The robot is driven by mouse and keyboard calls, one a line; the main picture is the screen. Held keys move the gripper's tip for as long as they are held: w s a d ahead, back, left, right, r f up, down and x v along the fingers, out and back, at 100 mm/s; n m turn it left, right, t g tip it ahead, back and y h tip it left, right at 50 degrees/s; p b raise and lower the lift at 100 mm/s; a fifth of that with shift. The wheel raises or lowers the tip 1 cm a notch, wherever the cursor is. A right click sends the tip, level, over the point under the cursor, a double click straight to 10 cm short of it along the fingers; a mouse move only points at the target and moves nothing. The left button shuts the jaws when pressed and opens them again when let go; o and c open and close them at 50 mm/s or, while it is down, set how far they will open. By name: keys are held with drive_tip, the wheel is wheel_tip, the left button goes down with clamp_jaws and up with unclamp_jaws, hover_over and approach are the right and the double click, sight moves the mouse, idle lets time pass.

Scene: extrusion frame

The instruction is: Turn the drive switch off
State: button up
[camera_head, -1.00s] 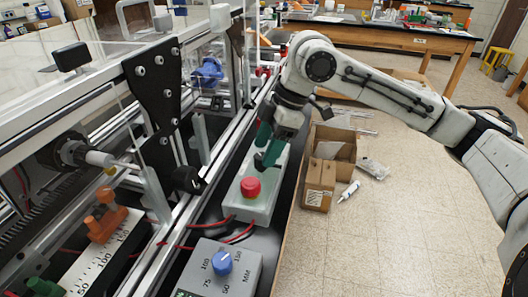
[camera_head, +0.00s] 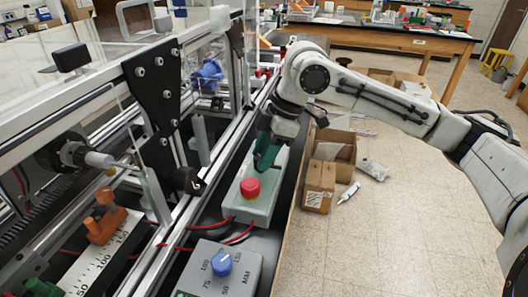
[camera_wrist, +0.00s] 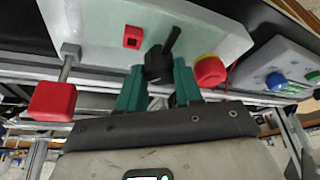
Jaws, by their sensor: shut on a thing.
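The drive switch appears to be the black rotary knob (camera_wrist: 157,66) with a bar-shaped handle, on a pale grey-green box (camera_wrist: 105,22). My gripper (camera_wrist: 158,82) has green fingers, one on each side of this knob, and is shut on it. The handle points up and right in the wrist view. In the head view, my gripper (camera_head: 265,158) is down at the far part of the same box (camera_head: 262,207), and the knob is hidden behind the fingers. A red mushroom button (camera_head: 250,188) stands on the box close to the fingers; it also shows in the wrist view (camera_wrist: 210,71).
A grey box with a blue dial (camera_head: 221,264) stands nearer the camera. Red wires run between the boxes. The extrusion frame (camera_head: 200,200) rises close on the left. In the wrist view, a red square block (camera_wrist: 52,101) on a rod and a small red square (camera_wrist: 133,37) show.

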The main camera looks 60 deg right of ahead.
drive_tip(key=shift+c, duration=0.8)
drive_tip(key=n+g+p, duration=0.1)
drive_tip(key=n+p, duration=0.1)
drive_tip(key=n, duration=0.1)
drive_tip(key=shift+w+r+y, duration=0.1)
drive_tip(key=shift+y, duration=0.2)
drive_tip(key=n+g+p, duration=0.1)
drive_tip(key=n, duration=0.2)
drive_tip(key=n+g, duration=0.1)
drive_tip(key=n, duration=0.2)
drive_tip(key=shift+w+d+n+g+p, duration=0.1)
drive_tip(key=shift+w+n+g+p, duration=0.1)
drive_tip(key=shift+n+g+p, duration=0.15)
drive_tip(key=n+g+p, duration=0.1)
drive_tip(key=n, duration=0.1)
drive_tip(key=n+p, duration=0.1)
drive_tip(key=n, duration=0.2)
drive_tip(key=shift+w+r+g, duration=0.1)
drive_tip(key=shift+w+g, duration=0.05)
drive_tip(key=shift+g, duration=0.2)
drive_tip(key=shift+w+n+g+h+p, duration=0.1)
drive_tip(key=shift+n+g+h+p, duration=0.5)
drive_tip(key=shift+n+p, duration=0.75)
drive_tip(key=shift+n+b, duration=0.35)
drive_tip(key=shift+n, duration=0.05)
